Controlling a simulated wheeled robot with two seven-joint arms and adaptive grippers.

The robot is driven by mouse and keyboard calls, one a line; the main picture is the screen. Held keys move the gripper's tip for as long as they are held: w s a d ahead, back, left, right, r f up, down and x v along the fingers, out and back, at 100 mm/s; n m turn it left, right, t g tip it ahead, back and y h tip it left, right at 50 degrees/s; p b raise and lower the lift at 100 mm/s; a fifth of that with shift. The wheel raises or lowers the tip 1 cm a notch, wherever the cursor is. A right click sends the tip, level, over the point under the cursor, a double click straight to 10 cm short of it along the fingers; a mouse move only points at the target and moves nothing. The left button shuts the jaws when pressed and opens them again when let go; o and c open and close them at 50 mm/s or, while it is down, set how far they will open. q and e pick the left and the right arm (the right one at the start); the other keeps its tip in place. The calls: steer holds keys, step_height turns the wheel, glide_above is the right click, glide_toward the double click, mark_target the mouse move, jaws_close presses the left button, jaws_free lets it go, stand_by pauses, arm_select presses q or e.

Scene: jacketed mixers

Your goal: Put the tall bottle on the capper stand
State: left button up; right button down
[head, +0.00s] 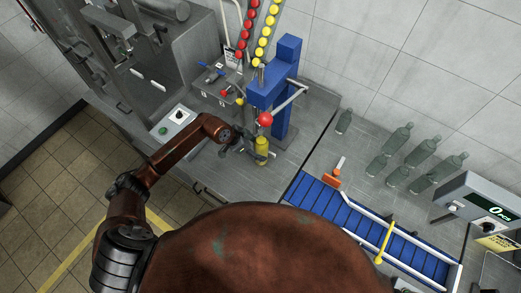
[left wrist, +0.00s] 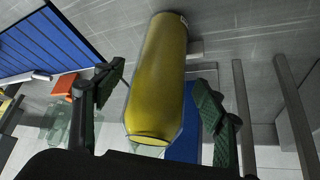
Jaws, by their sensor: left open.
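A tall bottle (head: 262,152) filled with yellow stands upright at the front of the blue capper stand (head: 281,95), close under its head. I cannot tell exactly what its base rests on. My left gripper (head: 250,146) reaches it from the left. In the left wrist view the yellow bottle (left wrist: 158,65) stands between the two fingers of the left gripper (left wrist: 160,95), which are spread open with a gap on each side. Part of the blue stand (left wrist: 192,120) shows behind the bottle. My right gripper is not in view.
A red-knobbed lever (head: 265,119) juts from the capper near my left gripper. A blue conveyor (head: 350,225) with an orange piece (head: 331,178) lies to the right. Several clear bottles (head: 398,140) stand behind it. A control box (head: 178,122) is at left. The grey counter (head: 215,165) around my gripper is mostly clear.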

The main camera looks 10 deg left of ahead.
arm_select(q)
steer(key=v, duration=0.9)
